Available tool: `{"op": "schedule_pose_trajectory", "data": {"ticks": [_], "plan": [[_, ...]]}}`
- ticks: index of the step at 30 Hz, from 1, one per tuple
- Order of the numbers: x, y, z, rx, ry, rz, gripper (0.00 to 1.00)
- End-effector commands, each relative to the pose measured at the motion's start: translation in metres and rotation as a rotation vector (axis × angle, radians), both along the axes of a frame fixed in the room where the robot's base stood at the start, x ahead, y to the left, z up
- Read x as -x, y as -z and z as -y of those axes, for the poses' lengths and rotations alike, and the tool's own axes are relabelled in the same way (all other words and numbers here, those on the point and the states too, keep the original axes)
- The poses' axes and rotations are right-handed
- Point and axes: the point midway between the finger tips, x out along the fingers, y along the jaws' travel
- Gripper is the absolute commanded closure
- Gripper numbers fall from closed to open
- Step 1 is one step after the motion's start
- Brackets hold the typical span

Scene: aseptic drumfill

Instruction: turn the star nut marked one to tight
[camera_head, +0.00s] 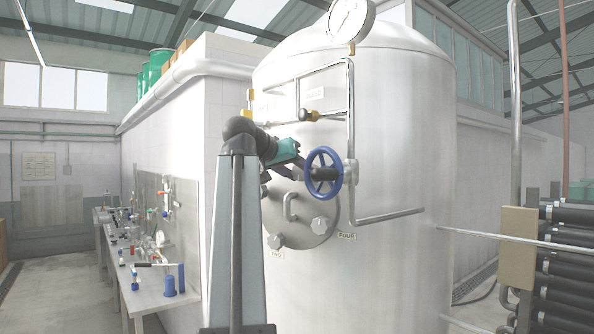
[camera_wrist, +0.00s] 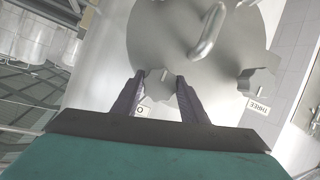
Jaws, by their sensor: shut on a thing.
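In the wrist view my gripper (camera_wrist: 162,82) is shut on a grey metal star nut (camera_wrist: 161,88) at the edge of the round hatch cover (camera_wrist: 160,35), one dark finger on each side. A small label (camera_wrist: 140,110) beside it is mostly hidden by a finger; only an "O" shows. Another star nut (camera_wrist: 257,82) sits to the right, beside a label reading THREE (camera_wrist: 259,107). In the head view the hatch cover (camera_head: 301,228) is on the steel tank. Its lower nuts are marked TWO (camera_head: 275,241) and FOUR (camera_head: 320,223). My arm hides the held nut there.
A blue handwheel (camera_head: 323,174) stands out close to the right of my gripper in the head view. Bent pipes (camera_head: 351,120) and a gauge (camera_head: 351,20) are above. The hatch's handle (camera_wrist: 207,32) juts out near the nut. A cluttered bench (camera_head: 150,295) is at left.

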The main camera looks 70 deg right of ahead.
Motion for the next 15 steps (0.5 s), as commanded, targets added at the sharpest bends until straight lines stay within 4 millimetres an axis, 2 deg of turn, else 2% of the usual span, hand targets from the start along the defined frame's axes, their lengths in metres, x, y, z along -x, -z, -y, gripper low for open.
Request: {"op": "schedule_pose_trajectory", "data": {"ticks": [9,10,12,15], "plan": [[-0.0015,0.0002,0.0004,0.001,-0.003,0.006,0.83],[-0.0016,0.0004,0.0004,0.001,-0.003,0.006,0.56],[-0.0014,0.0004,0.0003,0.0,-0.002,0.004,0.44],[-0.0011,0.0006,0.0001,0.0,-0.002,0.004,0.42]]}}
